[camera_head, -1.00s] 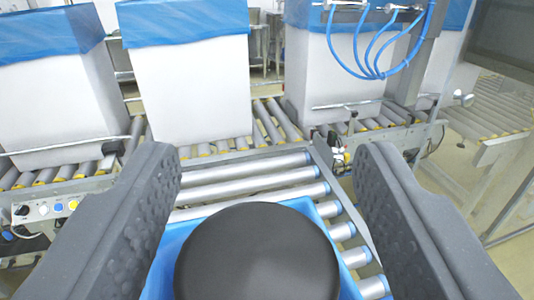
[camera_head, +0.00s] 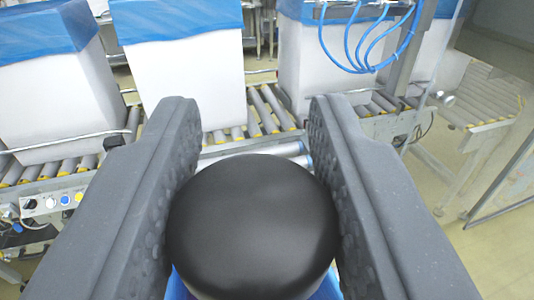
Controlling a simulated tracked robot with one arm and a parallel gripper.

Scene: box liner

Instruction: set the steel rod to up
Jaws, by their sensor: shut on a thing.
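A large black round thing with a smooth, slightly domed top (camera_head: 252,220) fills the lower middle of the view. My gripper (camera_head: 254,130) is shut on it, with the left finger against its left side and the right finger against its right side. I cannot make out a separate steel rod that I can be sure of.
White boxes with blue liners (camera_head: 183,85) stand on a roller conveyor (camera_head: 262,108) ahead. Blue hoses (camera_head: 365,50) hang at upper right. A panel with coloured buttons (camera_head: 53,202) is at left. Floor (camera_head: 470,235) shows clear at right.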

